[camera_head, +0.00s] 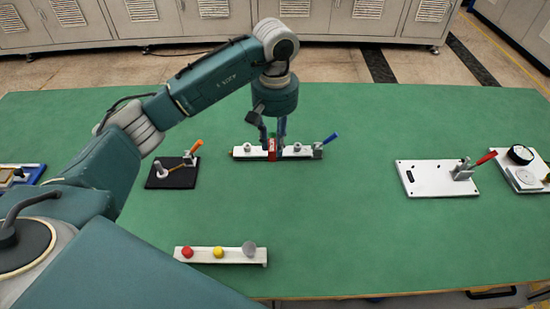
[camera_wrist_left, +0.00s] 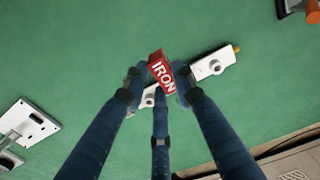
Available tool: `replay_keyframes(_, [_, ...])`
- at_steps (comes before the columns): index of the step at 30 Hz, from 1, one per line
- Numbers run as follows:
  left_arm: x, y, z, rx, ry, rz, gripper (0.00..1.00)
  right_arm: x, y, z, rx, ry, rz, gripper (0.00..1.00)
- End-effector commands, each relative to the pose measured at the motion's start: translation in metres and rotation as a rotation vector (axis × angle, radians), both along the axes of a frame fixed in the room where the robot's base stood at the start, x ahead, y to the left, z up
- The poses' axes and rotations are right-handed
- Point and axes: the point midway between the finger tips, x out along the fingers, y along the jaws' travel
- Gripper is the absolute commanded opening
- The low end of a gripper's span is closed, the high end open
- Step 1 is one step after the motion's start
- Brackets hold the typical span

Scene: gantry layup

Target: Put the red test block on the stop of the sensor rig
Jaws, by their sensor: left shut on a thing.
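The red test block (camera_head: 272,150) is between the fingers of my left gripper (camera_head: 272,139), which is shut on it. In the left wrist view the block (camera_wrist_left: 162,72) shows white "IRON" lettering and the gripper fingers (camera_wrist_left: 160,85) close around it. The block is at the middle of a long white bar (camera_head: 250,152) with grey round fittings and a blue-handled clamp; this looks like the sensor rig. The bar (camera_wrist_left: 217,62) also shows behind the block in the left wrist view. I cannot tell whether the block touches it. The stop is not clearly distinguishable. My right gripper is not in view.
A black plate with an orange-handled clamp (camera_head: 174,175) lies left of the bar. A white plate with a red-handled clamp (camera_head: 430,179) and a dial gauge device (camera_head: 521,156) are at the right. A white strip with red, yellow and grey knobs (camera_head: 235,256) lies near the front. The table (camera_head: 350,220) between is clear.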

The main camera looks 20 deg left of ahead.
Motion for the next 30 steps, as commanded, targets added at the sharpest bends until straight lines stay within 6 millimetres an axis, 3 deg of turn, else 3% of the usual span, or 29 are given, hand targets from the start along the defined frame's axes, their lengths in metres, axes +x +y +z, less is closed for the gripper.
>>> replay_keyframes(3, [0.0,0.0,-0.021,-0.001,0.0,0.001,0.0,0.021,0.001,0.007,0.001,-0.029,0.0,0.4])
replay_keyframes(8, [0.001,0.0,-0.035,-0.001,-0.003,0.001,0.0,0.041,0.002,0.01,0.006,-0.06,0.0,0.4])
replay_keyframes(18, [0.0,-0.001,-0.075,-0.002,0.0,0.001,0.0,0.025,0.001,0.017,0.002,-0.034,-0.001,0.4])
replay_keyframes(29, [0.001,0.0,-0.082,0.0,-0.004,0.0,0.0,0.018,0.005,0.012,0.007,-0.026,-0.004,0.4])
replay_keyframes(30, [0.001,0.0,-0.083,0.0,-0.002,0.0,0.28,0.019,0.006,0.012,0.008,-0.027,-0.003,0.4])
